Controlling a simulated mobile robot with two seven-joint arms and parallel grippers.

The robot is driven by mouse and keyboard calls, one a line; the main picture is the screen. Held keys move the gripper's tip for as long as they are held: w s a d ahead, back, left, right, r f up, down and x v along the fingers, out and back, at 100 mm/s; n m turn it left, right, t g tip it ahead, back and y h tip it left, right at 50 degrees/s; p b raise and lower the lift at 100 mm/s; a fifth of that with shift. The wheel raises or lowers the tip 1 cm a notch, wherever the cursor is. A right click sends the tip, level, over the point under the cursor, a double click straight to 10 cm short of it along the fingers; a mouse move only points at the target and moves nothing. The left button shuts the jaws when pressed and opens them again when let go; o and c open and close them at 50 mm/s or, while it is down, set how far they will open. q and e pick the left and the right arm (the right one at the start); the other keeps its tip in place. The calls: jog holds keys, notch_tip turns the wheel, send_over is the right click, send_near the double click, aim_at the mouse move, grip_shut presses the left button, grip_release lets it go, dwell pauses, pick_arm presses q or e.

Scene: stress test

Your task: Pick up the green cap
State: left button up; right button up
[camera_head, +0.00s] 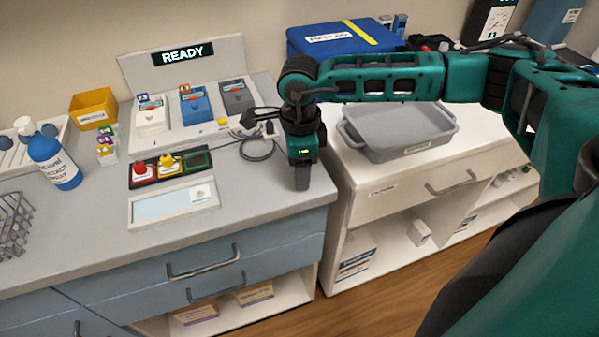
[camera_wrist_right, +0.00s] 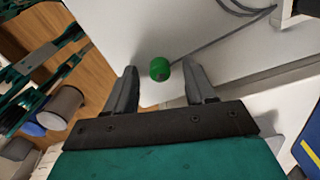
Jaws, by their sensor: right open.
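The green cap (camera_wrist_right: 159,69) is a small round green piece on the light grey counter top, near the counter's edge. It shows in the right wrist view, in the gap between the fingertips of my right gripper (camera_wrist_right: 161,71). The fingers are apart, and no contact with the cap is visible. In the head view my right gripper (camera_head: 302,178) points down over the right end of the counter (camera_head: 250,205). I cannot make out the cap there; the gripper likely covers it. My left gripper is in neither view.
Dark cables (camera_head: 258,146) lie on the counter behind the gripper. A panel with red and yellow knobs (camera_head: 168,163) is to the left. A grey tray (camera_head: 399,152) stands on the white cabinet to the right, across a gap. The counter's front right is clear.

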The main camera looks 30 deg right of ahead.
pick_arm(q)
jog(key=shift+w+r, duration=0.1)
pick_arm(e)
jog(key=c, duration=0.9)
jog(key=shift+r, duration=0.15)
